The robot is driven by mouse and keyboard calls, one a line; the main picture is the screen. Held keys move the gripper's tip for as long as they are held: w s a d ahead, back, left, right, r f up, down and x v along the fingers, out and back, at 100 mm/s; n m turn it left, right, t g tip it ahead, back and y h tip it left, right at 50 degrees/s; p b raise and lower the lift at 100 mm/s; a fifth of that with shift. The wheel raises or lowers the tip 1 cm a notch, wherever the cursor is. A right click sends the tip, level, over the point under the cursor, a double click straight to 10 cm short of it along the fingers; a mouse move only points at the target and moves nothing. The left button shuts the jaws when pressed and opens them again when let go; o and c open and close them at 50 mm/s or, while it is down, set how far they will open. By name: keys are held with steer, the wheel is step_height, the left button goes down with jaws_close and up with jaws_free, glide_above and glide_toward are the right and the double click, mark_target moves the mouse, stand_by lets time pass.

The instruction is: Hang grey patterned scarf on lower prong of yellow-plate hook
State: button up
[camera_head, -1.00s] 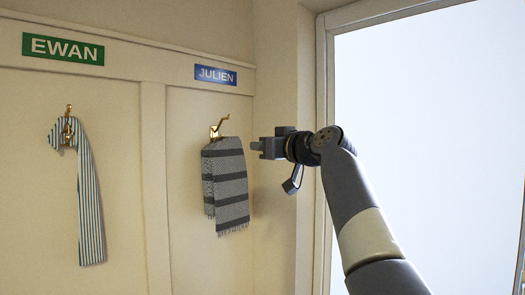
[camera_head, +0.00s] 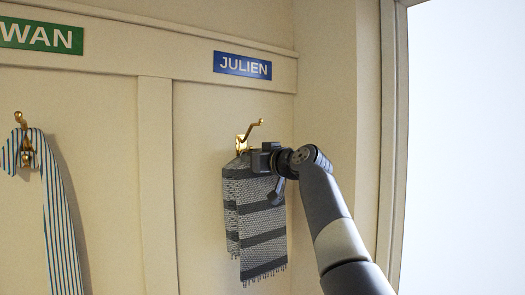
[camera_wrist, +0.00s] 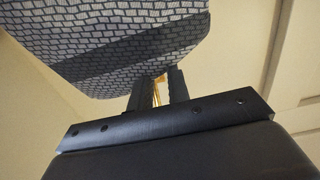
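The grey patterned scarf (camera_head: 258,215), with dark bands and a fringed end, hangs from the brass hook (camera_head: 243,141) under the blue JULIEN plate (camera_head: 242,65). My gripper (camera_head: 257,160) is at the scarf's top right, just below the hook. In the wrist view the scarf (camera_wrist: 115,45) fills the upper left, beyond the fingers. The fingers (camera_wrist: 160,86) stand apart, and brass shows in the gap between them. I cannot see scarf cloth clamped between them. No yellow plate is in view.
A raised panel strip (camera_head: 157,190) divides the bays. A wall corner and bright window frame stand at right.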

mark_target(246, 151)
steer(key=p+x, duration=0.1)
steer(key=x, duration=0.2)
steer(key=shift+r+p, duration=0.1)
steer(key=shift+p, duration=0.25)
steer(key=shift+w+a, duration=0.2)
steer(key=shift+w, duration=0.15)
steer(key=shift+c, duration=0.5)
jaws_close()
steer(key=shift+r, duration=0.7)
